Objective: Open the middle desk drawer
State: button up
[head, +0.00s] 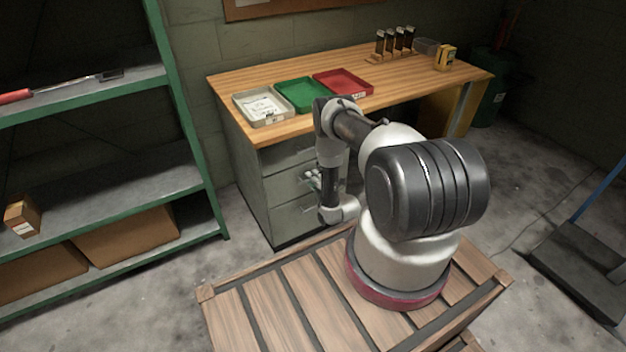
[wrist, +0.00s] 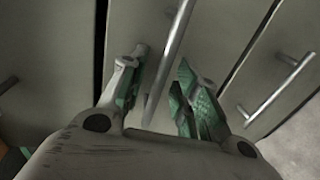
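The desk (head: 400,62) has a grey drawer unit with stacked drawers under its left end. The middle drawer (head: 283,185) is partly hidden by my gripper (head: 313,181), which is at its front. In the wrist view, my gripper (wrist: 160,98) is open, with its green-padded fingers apart. The middle bar handle (wrist: 170,52) runs between the two fingers, with a visible gap to the right finger. I cannot tell whether the left finger touches it. A dark gap runs along the left edge of this drawer front; in the head view the drawer looks about flush.
Other handles show at the right (wrist: 277,92) and left edge (wrist: 8,85) of the wrist view. A grey tray (head: 240,117), green tray (head: 300,82) and red tray (head: 352,77) sit on the desktop. A green shelf (head: 190,130) stands left. Concrete floor separates shelf and desk.

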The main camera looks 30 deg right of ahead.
jog(key=shift+w, duration=0.4)
grip_shut()
jog(key=shift+s+f, duration=0.1)
